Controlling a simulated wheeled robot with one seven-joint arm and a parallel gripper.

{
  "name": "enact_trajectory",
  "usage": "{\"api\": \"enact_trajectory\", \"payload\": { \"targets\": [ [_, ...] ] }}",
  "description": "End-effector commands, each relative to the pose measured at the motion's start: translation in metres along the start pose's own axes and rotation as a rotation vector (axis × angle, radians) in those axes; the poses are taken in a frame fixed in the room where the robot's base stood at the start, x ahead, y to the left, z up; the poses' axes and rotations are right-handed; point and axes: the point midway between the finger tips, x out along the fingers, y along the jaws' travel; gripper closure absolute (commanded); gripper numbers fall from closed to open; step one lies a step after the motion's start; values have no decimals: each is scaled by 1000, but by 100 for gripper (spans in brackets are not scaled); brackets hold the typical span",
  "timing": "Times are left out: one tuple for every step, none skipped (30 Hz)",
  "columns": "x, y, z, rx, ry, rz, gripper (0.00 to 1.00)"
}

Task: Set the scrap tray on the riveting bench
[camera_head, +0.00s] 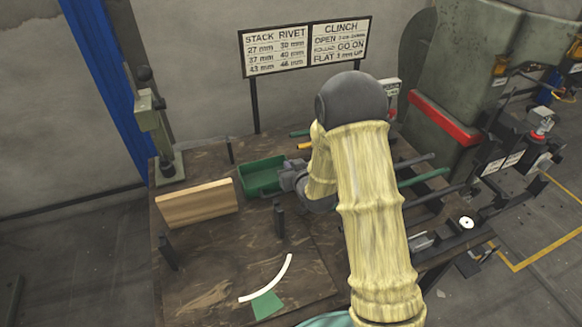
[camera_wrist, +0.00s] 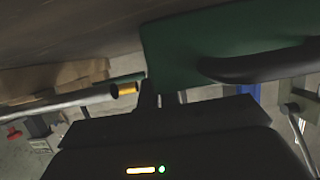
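Contact between tray underside and bench is hidden.
A wooden board (camera_head: 197,204) stands left of the tray. Dark posts (camera_head: 279,222) rise from the bench. A white arc and green patch (camera_head: 266,304) lie at the front. A press (camera_head: 160,135) stands back left, a sign (camera_head: 305,50) behind. Colored-handled tools lie right.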

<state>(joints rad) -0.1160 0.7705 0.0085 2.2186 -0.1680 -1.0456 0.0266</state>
Motion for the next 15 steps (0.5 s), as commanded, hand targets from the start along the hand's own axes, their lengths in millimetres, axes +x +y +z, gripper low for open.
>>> {"api": "enact_trajectory", "payload": {
  "targets": [
    [0, -1, 18, 0, -34, -2, 86],
    [0, -1, 18, -1, -34, -2, 80],
    [0, -1, 19, -1, -35, -2, 76],
    [0, -1, 19, -1, -36, -2, 76],
    [0, -1, 19, -1, -37, -2, 76],
    [0, -1, 20, -1, -37, -2, 76],
    [0, -1, 20, -1, -37, -2, 76],
    [0, -1, 20, -1, -37, -2, 76],
    [0, -1, 20, -1, -37, -2, 76],
    [0, -1, 20, -1, -37, -2, 76],
    [0, -1, 20, -1, -37, -2, 76],
    [0, -1, 19, -2, -37, -2, 76],
    [0, -1, 18, -2, -37, -2, 76],
    [-1, -1, 17, -2, -37, -2, 76],
    [-2, -1, 15, -2, -37, -2, 76]
  ]
}}
